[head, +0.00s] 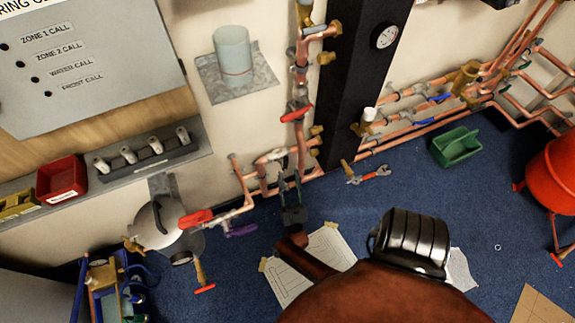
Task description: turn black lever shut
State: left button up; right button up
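My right gripper (287,176) reaches up from the bottom to the copper pipes on the wall, left of the black post. Its two dark fingers look apart, with a pipe close behind them. I cannot make out a black lever; the gripper covers part of the pipework there. Whether the fingers touch anything I cannot tell. My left gripper is not in view. The copper manifold (300,75) runs up the wall with a red lever (297,110) above the gripper. Another red lever (195,217) and a purple lever (241,230) are to the left.
A black post (350,90) with a gauge (385,36) stands right of the pipes. A wrench (369,175), a green bin (456,147) and papers (330,250) lie on the blue floor. A round silver vessel (160,225) and a red bin (62,180) are at left.

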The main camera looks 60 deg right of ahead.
jog(key=v, duration=0.6)
dwell(0.5)
